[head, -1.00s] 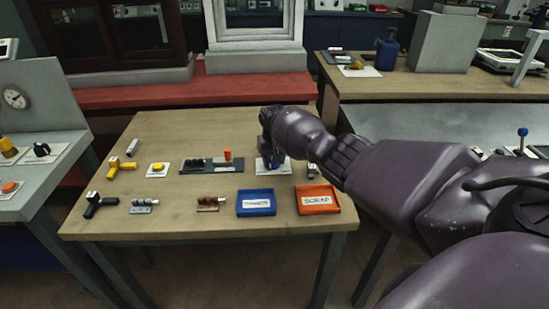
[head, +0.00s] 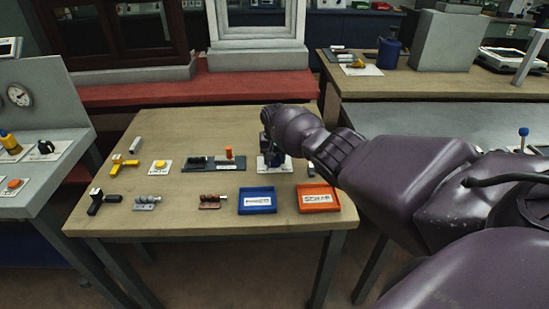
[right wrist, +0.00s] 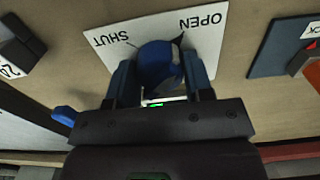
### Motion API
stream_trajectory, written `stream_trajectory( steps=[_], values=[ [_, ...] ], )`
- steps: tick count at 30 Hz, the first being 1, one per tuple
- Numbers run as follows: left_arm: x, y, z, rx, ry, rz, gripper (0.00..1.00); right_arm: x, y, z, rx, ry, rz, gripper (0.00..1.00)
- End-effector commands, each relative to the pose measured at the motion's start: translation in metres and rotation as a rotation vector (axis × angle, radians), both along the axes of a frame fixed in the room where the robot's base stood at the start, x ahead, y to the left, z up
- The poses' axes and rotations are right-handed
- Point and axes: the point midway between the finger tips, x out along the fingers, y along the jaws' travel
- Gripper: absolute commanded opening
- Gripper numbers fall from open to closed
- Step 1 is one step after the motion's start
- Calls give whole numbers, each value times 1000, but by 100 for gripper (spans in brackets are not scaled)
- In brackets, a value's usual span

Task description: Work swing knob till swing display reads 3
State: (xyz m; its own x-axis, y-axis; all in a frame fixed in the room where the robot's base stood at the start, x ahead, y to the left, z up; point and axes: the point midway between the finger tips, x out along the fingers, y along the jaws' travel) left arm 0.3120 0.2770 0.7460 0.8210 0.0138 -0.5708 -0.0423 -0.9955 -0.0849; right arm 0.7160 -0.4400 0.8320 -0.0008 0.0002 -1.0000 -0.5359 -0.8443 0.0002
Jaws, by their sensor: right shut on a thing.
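A blue knob (right wrist: 158,60) stands on a white plate (right wrist: 205,45) marked OPEN and SHUT in the right wrist view. My right gripper (right wrist: 158,78) is shut on the knob, with one finger on each side of it. In the head view the white plate (head: 263,167) lies near the right side of the wooden table, and my right gripper (head: 272,155) is over it, partly hiding the knob. I cannot make out a swing display reading in either view. My left gripper is not in view.
A blue tray (head: 257,212) and an orange SCRAP tray (head: 319,210) stand at the table's front right. A dark fixture with an orange peg (head: 229,153) is left of the plate. A yellow button (head: 160,167) and several small parts lie farther left.

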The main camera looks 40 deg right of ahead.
Motion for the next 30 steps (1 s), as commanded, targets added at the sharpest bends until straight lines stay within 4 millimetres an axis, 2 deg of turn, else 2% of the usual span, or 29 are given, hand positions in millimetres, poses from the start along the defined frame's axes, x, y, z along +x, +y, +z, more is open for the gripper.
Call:
stream_trajectory(
  steps=[1,2,6,17,20,30],
  values=[
    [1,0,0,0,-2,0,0,0,0,0,1,-1,-1,23],
    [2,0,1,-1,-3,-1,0,0,0,0,1,-1,-1,52],
    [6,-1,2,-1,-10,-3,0,0,0,0,1,-1,-1,73],
    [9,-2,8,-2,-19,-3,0,1,0,7,0,-4,0,73],
    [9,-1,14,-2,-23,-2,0,1,0,20,0,-6,0,73],
    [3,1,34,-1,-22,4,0,1,-1,81,0,-6,1,73]
  ],
)
